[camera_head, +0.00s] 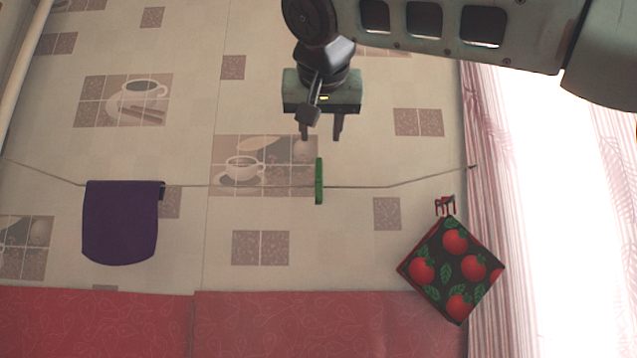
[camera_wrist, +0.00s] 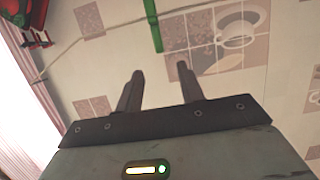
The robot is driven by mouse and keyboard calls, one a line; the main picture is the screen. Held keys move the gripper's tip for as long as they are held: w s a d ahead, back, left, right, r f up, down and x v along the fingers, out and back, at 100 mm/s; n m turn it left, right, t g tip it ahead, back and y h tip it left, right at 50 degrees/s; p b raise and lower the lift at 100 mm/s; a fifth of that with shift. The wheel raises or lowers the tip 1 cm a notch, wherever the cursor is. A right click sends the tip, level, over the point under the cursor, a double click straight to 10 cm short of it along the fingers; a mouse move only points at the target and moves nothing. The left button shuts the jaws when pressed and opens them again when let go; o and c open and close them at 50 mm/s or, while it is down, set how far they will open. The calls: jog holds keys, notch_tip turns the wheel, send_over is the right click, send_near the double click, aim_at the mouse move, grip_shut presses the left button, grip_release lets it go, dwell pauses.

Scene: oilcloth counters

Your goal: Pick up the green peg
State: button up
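The green peg (camera_head: 319,181) is a thin green piece upright on a line strung across the tiled wall, in the middle of the head view. In the wrist view the green peg (camera_wrist: 153,24) shows at the top, beyond the fingertips, partly cut off by the frame edge. My gripper (camera_head: 321,138) is just above the peg in the head view, with its two fingers apart and nothing between them. In the wrist view my gripper (camera_wrist: 160,70) is also open and empty, apart from the peg.
A purple cloth (camera_head: 120,224) hangs from the line at left. A tomato-print pot holder (camera_head: 452,270) hangs at right by a dark red clip (camera_head: 445,205). A pink curtain (camera_head: 492,220) borders the bright window at right. A red surface (camera_head: 300,325) runs along the bottom. The line beside the peg is clear.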

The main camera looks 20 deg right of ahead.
aim_at(319, 158)
jog(key=p+x, duration=0.3)
jog(key=x, duration=0.5)
jog(key=shift+w+f, duration=0.3)
jog(key=shift+w, duration=0.05)
jog(key=shift+c, duration=0.4)
grip_shut()
